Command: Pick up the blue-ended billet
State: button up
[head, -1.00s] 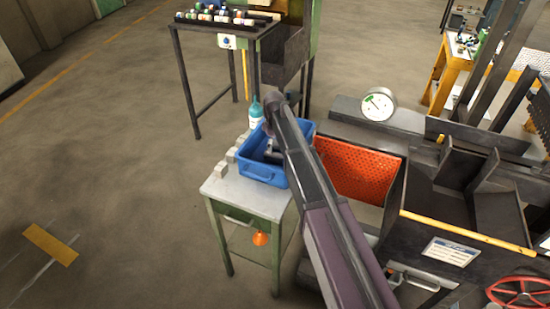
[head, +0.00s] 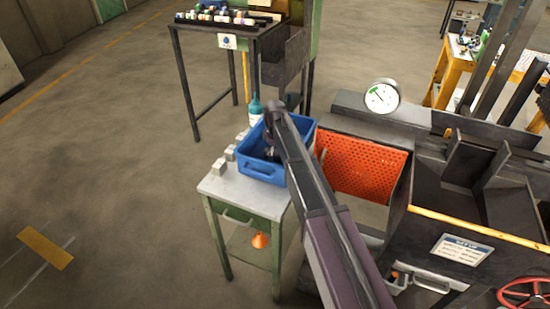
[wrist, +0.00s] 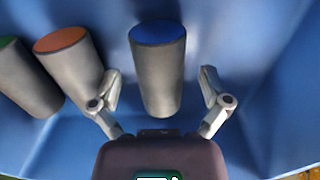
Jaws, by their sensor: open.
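The blue-ended billet (wrist: 158,75) is a grey cylinder with a blue end face, lying in the blue bin (head: 262,171). In the wrist view it is near the centre, with its near end between the fingers of my gripper (wrist: 160,95). The gripper is open, with one finger on each side and a visible gap to the billet. An orange-ended billet (wrist: 72,65) lies to its left, close to the left finger. A green-ended billet (wrist: 26,82) is at the far left. In the head view my arm hides most of the bin's inside.
The bin stands on a small green table (head: 245,205) with several grey blocks (head: 220,167) at its left edge. A teal bottle (head: 255,110) stands behind the bin. An orange perforated panel (head: 360,165) and dark machinery are to the right. The floor at left is clear.

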dwell(0.5)
grip_shut()
